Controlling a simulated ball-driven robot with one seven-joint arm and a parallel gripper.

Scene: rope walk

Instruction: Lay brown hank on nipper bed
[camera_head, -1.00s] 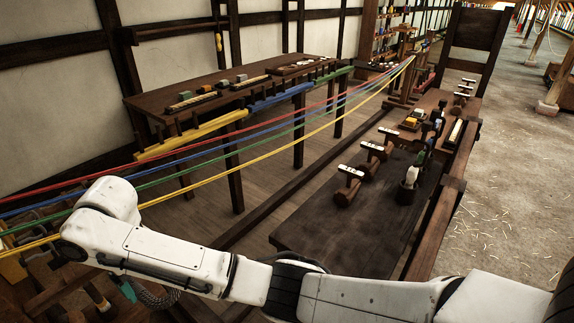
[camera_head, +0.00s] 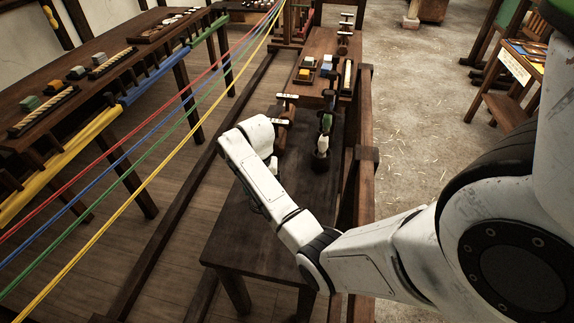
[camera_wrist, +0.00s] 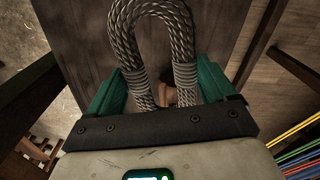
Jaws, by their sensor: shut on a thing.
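In the wrist view, my gripper (camera_wrist: 163,92) has its two green fingers closed on a hank (camera_wrist: 152,20) of braided rope, grey-brown in this light. In the head view, my arm reaches over a long dark wooden bench (camera_head: 245,235); my gripper and the hank are hidden there. I cannot tell for sure which part is the nipper bed.
Taut red, blue, green and yellow ropes (camera_head: 147,169) run along the bench's left. Wooden T-shaped pieces (camera_head: 285,97) and a dark holder with a pale bottle-like item (camera_head: 321,148) stand on the bench. A side table (camera_head: 90,50) holds small blocks.

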